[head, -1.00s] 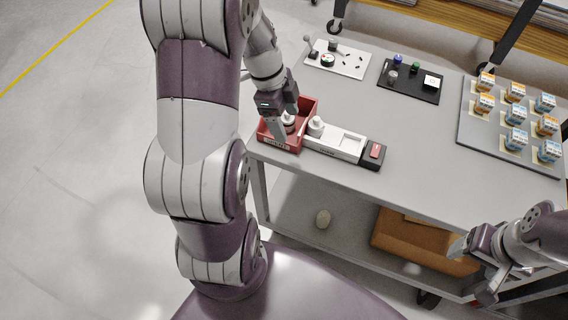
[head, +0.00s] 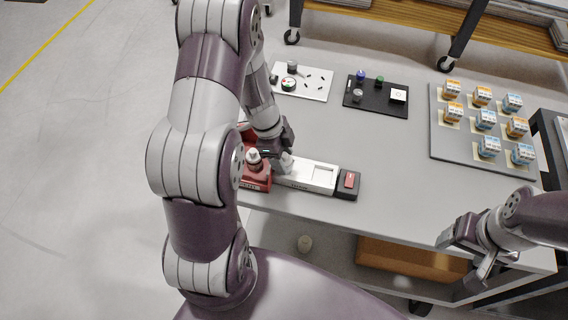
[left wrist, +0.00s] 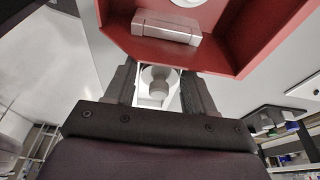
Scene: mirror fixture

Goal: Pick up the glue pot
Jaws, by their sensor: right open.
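A white pot (head: 286,163) stands at the left end of a white fixture (head: 318,176), beside the red bin (head: 258,180). A second white pot (head: 253,157) with a rounded top is in the red bin. No readable label tells which is the glue pot. My left gripper (head: 279,157) is down at the pot on the fixture and partly hides it. In the left wrist view, that pot (left wrist: 158,83) sits between the fingers of my left gripper (left wrist: 160,88), which look open with small gaps beside it. My right gripper (head: 462,264) is open and empty near the cart's front right.
A black block with a red top (head: 348,183) ends the fixture on the right. Behind are a white plate (head: 312,86), a black panel (head: 376,98) and a grey tray (head: 460,145) with several small boxes. The cart's middle top is clear.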

